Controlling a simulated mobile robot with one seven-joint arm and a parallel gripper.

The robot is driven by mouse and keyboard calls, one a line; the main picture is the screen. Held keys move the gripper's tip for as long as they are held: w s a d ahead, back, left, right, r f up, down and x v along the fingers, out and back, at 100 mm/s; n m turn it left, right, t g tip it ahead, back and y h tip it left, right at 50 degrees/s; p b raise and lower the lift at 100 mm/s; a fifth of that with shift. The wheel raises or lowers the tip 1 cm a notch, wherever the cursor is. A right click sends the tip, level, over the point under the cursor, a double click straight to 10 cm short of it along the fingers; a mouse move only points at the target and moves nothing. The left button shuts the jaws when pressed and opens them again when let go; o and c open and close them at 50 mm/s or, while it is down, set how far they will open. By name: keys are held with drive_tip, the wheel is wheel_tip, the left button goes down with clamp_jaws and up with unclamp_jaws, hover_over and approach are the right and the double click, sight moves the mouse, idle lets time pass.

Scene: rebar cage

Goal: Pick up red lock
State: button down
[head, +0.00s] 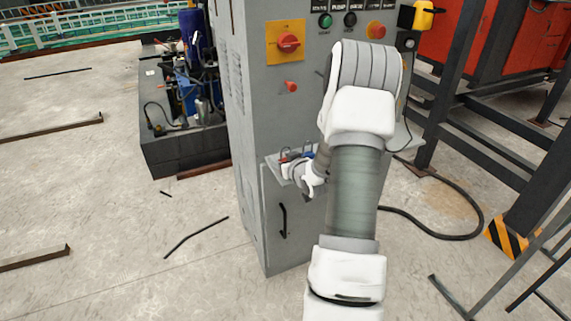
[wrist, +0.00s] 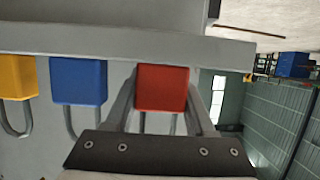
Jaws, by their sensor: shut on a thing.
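The red lock (wrist: 163,88) is between the two fingers of my gripper (wrist: 162,98) in the wrist view. The fingers are shut on its sides, and part of its grey shackle shows below the body. A blue lock (wrist: 78,80) with a grey shackle is just left of it, apart from the fingers. A yellow lock (wrist: 18,77) is at the left edge. In the head view my gripper (head: 287,168) is at the small ledge on the grey cabinet, and my arm hides much of that spot.
The grey cabinet (head: 256,110) carries a yellow panel with a red rotary switch (head: 288,42) and a red knob (head: 291,86). Its ledge (head: 271,161) is beside my gripper. A dark machine base (head: 180,150) stands left, and steel frames stand right. Bars lie on the floor.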

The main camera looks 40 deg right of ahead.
drive_tip(key=shift+r, duration=0.1)
wheel_tip(320, 180, up, 10)
drive_tip(key=p, duration=0.3)
idle(0.5)
